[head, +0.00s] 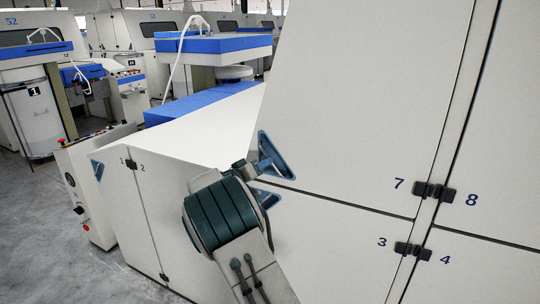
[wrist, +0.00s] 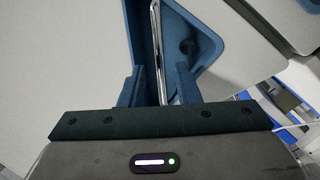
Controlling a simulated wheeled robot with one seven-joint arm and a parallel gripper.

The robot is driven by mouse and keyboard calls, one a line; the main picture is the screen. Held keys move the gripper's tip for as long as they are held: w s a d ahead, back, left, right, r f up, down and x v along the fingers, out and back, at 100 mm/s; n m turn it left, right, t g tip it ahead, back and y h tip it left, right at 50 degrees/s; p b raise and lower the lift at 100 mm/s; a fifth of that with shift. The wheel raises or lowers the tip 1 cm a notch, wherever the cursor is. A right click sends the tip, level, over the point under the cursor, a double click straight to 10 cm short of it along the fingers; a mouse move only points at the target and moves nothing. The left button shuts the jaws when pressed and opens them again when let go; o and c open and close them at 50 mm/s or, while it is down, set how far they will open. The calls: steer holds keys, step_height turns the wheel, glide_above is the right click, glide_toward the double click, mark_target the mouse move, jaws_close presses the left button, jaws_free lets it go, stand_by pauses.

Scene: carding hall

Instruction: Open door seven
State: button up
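Door seven (head: 345,105) is the large white upper panel, with a "7" beside its latch at lower right. It looks closed, flush with its neighbours. A blue triangular handle recess (head: 276,156) sits at its lower left corner. My gripper (head: 256,164) is at this recess, its fingers partly hidden by my wrist. In the wrist view, the two blue fingers (wrist: 158,76) stand apart on either side of a shiny metal bar (wrist: 156,40) in the blue recess (wrist: 193,45). Gaps show between bar and fingers, so my gripper is open around it.
Door eight (head: 510,120) adjoins on the right. Door three (head: 345,250) and door four (head: 475,270) lie below. Another blue recess (head: 267,198) shows just under my gripper. A low cabinet marked 1 and 2 (head: 150,210) stands left; grey floor (head: 35,225) is clear at far left.

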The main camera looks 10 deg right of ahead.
steer(key=shift+p+x, duration=0.55)
steer(key=shift+x, duration=1.45)
jaws_close()
steer(key=shift+s+a+f+b, duration=0.1)
steer(key=shift+a+f+b, duration=0.05)
steer(key=shift+b, duration=0.15)
